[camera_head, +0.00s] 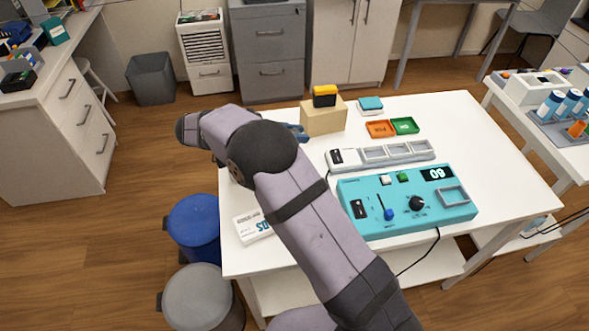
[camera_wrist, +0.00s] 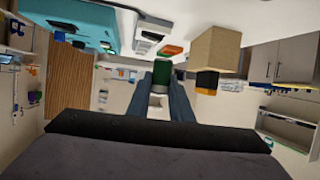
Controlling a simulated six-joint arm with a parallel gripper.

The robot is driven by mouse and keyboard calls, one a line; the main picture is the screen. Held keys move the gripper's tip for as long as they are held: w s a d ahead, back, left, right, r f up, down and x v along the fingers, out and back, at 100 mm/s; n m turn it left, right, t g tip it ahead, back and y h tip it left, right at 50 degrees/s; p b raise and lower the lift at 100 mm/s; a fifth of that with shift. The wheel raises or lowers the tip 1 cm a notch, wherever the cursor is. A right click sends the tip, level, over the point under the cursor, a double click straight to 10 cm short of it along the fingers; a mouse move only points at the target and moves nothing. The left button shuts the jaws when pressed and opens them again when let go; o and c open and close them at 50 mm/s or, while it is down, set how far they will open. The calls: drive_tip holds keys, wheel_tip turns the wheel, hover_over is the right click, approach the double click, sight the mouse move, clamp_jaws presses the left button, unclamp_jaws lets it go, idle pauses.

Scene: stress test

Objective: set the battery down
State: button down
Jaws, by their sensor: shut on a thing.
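My gripper (camera_wrist: 161,92) shows at the centre of the wrist view, its two blue fingers shut on a dark green block with a pale lower part, which I take to be the battery (camera_wrist: 161,70). In the head view my gripper (camera_head: 298,131) is mostly hidden behind my arm, near the left side of a tan box (camera_head: 322,120). The battery cannot be made out there. The wrist view is upside down, so whether the battery touches anything is not clear.
A black and yellow block (camera_head: 324,96) sits on the tan box. Orange (camera_head: 380,128) and green (camera_head: 404,125) trays lie to its right. A white strip with several square bays (camera_head: 384,154) and a teal control box (camera_head: 440,208) fill the middle. The table's right side (camera_head: 492,150) is clear.

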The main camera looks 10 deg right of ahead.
drive_tip(key=shift+f+p, duration=0.7)
drive_tip(key=shift+f, duration=4.3)
drive_tip(key=shift+f, duration=0.2)
drive_tip(key=c, duration=1.6)
unclamp_jaws()
drive_tip(key=shift+r, duration=0.1)
drive_tip(key=shift+r, duration=0.2)
drive_tip(key=shift+s+a, duration=0.1)
drive_tip(key=shift+a, duration=0.25)
drive_tip(key=b+v, duration=0.3)
drive_tip(key=v, duration=0.8)
drive_tip(key=shift+a+r, duration=0.1)
drive_tip(key=shift+r, duration=0.15)
